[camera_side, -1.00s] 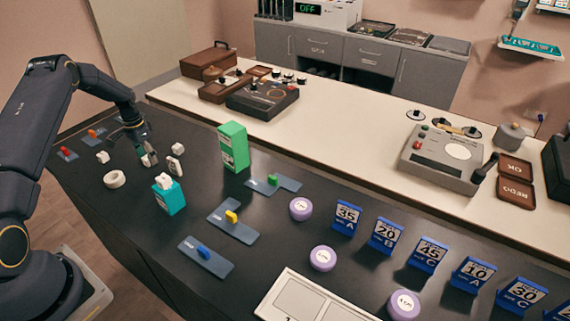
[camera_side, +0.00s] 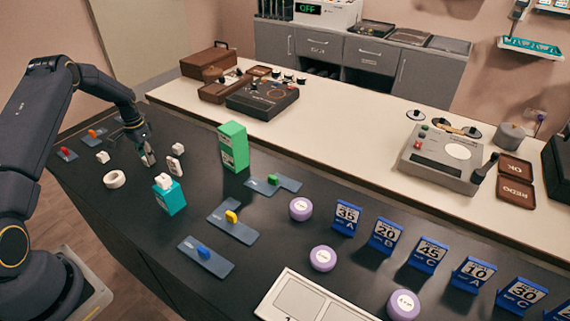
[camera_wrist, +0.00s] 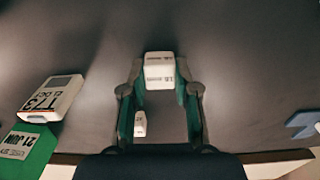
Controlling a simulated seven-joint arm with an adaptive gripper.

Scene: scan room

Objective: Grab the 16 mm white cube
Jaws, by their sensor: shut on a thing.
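A white cube (camera_wrist: 159,72) with small printed text on its faces sits between the fingertips of my gripper (camera_wrist: 160,80) in the wrist view. The fingers are shut on its two sides. In the side view my gripper (camera_side: 147,159) points down at the left part of the dark table, low over its surface, and hides most of the held cube. A smaller-looking white piece (camera_wrist: 140,124) shows between the fingers, nearer the palm in the picture and apart from the held cube. The print is too small to read the cube's size.
A white labelled block (camera_wrist: 52,96) and a green box (camera_wrist: 28,140) stand close by. A teal box (camera_side: 172,199) with a white piece on top, a white ring (camera_side: 114,179) and another white cube (camera_side: 102,157) are near.

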